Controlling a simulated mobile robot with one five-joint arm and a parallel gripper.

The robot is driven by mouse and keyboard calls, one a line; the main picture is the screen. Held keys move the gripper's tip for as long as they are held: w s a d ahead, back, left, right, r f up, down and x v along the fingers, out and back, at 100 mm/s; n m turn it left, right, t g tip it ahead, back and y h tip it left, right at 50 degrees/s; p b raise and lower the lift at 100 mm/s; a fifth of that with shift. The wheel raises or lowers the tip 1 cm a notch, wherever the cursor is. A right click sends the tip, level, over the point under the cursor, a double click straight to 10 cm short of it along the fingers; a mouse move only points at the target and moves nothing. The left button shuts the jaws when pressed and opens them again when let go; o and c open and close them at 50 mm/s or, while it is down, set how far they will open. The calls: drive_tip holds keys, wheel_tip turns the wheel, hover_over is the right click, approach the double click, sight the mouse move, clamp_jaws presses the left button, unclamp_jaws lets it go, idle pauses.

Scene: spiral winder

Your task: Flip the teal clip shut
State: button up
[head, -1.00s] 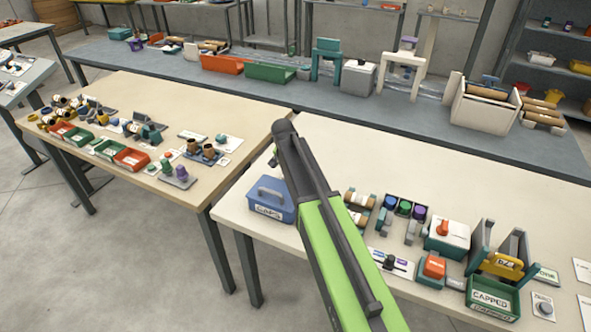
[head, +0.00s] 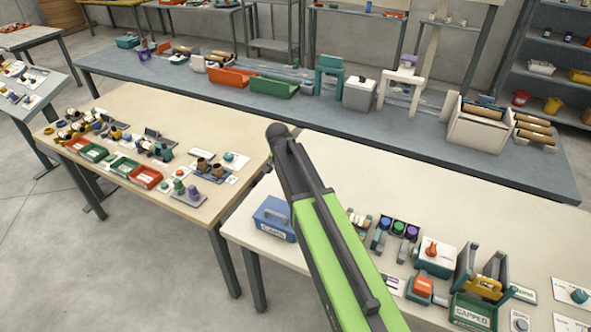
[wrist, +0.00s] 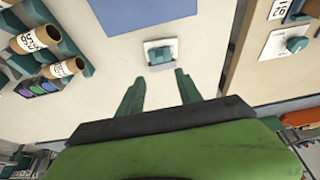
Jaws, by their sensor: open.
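A small teal piece (wrist: 160,53), which looks like the teal clip, sits on a white square plate on the pale table in the wrist view. I cannot tell whether its flap is up or down. My gripper (wrist: 158,76) is open and empty, with its two teal fingers spread. The clip shows just beyond the fingertips, between their lines, and apart from them. In the head view my green and black arm stretches over the pale table and hides my gripper and the clip.
A blue caps box (head: 274,218) stands at the pale table's left edge. Labelled brown tubes (wrist: 38,38) lie in a teal rack to the left in the wrist view. A wooden table (head: 150,190) stands across a gap.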

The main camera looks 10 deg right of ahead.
drive_tip(key=p+v, duration=0.1)
drive_tip(key=v, duration=0.2)
drive_tip(key=shift+s+d+f, duration=0.1)
drive_tip(key=shift+s, duration=0.15)
drive_tip(key=shift+c, duration=0.2)
drive_tip(key=s+d+f+n+g+y+b, duration=0.1)
drive_tip(key=s+d+f+n+b, duration=0.1)
drive_tip(key=s, duration=0.8)
drive_tip(key=s+d+f+n+g+y+b, duration=0.1)
drive_tip(key=s+n, duration=0.4)
drive_tip(key=s, duration=0.6)
wheel_tip(320, 180, down, 3)
drive_tip(key=shift+d+r+g+y+b, duration=0.25)
drive_tip(key=shift+d+g+b, duration=0.2)
drive_tip(key=shift+d+g, duration=0.4)
